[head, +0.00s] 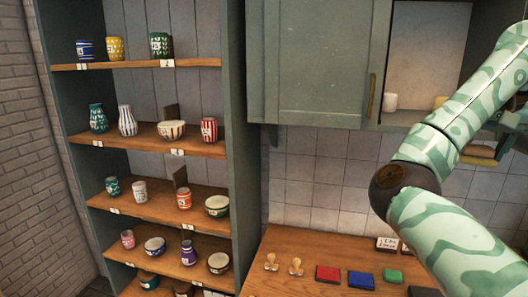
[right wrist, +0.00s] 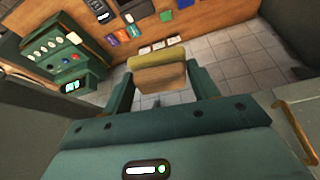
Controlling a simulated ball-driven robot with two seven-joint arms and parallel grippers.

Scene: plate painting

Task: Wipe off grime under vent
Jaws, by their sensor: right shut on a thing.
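A two-tone sponge-like block, olive and tan (right wrist: 158,76), is between the teal fingers of my right gripper (right wrist: 160,88) in the right wrist view. The fingers are shut on its two sides. In the head view the block (head: 480,153) shows as a small yellowish piece at the right, below the wall cabinet and in front of the tiled wall, partly behind my arm. I cannot tell whether it touches the wall. I cannot make out a vent or grime in either view. My left gripper is not in view.
A wooden worktop (head: 280,243) holds wooden stamps (head: 296,266) and red (head: 328,273), blue (head: 361,280) and green (head: 392,275) pads. A green cabinet door (head: 320,65) hangs above. Shelves of painted cups (head: 172,131) stand left. A green machine (right wrist: 62,58) shows in the wrist view.

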